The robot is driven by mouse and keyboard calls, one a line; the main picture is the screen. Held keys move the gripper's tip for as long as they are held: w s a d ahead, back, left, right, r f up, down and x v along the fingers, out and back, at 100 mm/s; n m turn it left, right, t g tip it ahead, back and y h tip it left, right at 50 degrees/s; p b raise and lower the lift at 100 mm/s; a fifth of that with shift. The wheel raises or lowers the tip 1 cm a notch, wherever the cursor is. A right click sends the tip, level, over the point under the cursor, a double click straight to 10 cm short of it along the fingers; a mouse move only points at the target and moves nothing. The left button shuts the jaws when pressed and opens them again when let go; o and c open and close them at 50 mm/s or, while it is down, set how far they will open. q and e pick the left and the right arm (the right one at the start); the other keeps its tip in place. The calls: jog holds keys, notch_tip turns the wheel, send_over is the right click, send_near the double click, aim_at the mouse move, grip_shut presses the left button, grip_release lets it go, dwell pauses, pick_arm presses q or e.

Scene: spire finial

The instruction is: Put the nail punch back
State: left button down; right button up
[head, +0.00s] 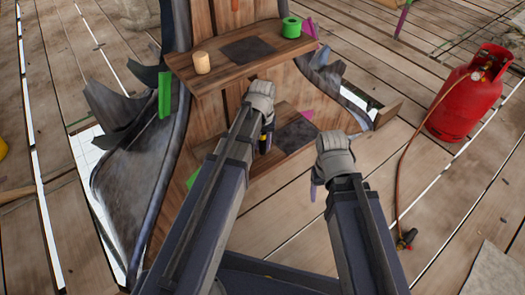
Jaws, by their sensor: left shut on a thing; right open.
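My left gripper (262,96) is at the front edge of the upper wooden shelf (215,77), above the lower shelf. It is shut on a slim dark thing with a yellow mark (266,140), which hangs below it and may be the nail punch; the hand and forearm hide much of it. The lower shelf (262,168) carries a dark grey pad (298,136), just right of the held thing. I cannot tell whether the held thing touches that shelf. My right gripper (333,158) is open, to the right of the lower shelf; its fingers are partly hidden.
A wooden cylinder (202,63), a dark pad (246,50) and a green roll (291,27) are on the upper shelf. A red gas cylinder (465,95) with a hose stands at the right. Grey jagged metal (118,115) flanks the spire at the left. Plank floor at lower right is mostly clear.

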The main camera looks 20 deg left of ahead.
aim_at(262, 149)
pick_arm(q)
jog(key=shift+f+b, duration=1.15)
jog(key=shift+f, duration=0.35)
jog(key=shift+f, duration=0.2)
jog(key=c, duration=0.6)
grip_release()
jog(key=shift+r, duration=0.1)
notch_tip(262, 149, up, 12)
jog(key=p, duration=1.2)
jog(key=shift+r, duration=0.15)
